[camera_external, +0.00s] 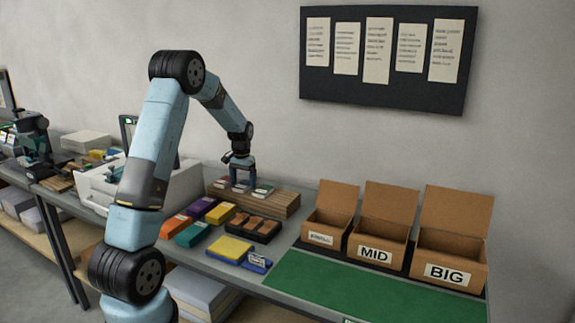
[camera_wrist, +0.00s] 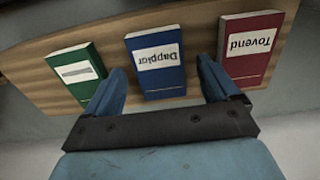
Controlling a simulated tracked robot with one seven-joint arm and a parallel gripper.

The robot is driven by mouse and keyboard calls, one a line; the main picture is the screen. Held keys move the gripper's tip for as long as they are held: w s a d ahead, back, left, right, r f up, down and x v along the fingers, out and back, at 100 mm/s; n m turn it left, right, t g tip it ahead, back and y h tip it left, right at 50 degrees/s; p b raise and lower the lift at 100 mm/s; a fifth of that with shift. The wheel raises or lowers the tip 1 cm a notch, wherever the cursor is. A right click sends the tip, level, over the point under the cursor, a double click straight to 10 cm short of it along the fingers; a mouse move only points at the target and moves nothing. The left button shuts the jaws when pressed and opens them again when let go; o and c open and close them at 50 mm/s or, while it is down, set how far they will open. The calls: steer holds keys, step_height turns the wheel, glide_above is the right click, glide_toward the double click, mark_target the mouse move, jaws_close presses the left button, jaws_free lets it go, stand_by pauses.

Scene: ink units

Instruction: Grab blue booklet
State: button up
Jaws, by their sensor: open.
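The blue booklet (camera_wrist: 168,82) lies on a wooden board (camera_wrist: 25,60) in the wrist view. It has a white label that appears upside down, reading something like "Dapplar". A green booklet (camera_wrist: 88,90) lies to its left and a red booklet (camera_wrist: 248,70) labelled "Tovend" to its right. My gripper (camera_wrist: 160,78) is open and empty, its two fingers appearing on either side of the blue booklet, apart from it. In the external view my gripper (camera_external: 242,178) points down over the wooden board; the blue booklet is hard to make out there.
Coloured boxes, including an orange one (camera_external: 175,228) and a yellow one (camera_external: 221,213), lie in front of the board with a dark tray (camera_external: 254,231). Open cardboard boxes, one marked MID (camera_external: 375,254) and one BIG (camera_external: 447,273), stand right, behind a clear green mat (camera_external: 350,288).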

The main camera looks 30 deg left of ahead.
steer(key=shift+f, duration=0.35)
steer(key=c, duration=1.2)
steer(key=shift+o, duration=0.2)
steer(key=shift+r, duration=0.15)
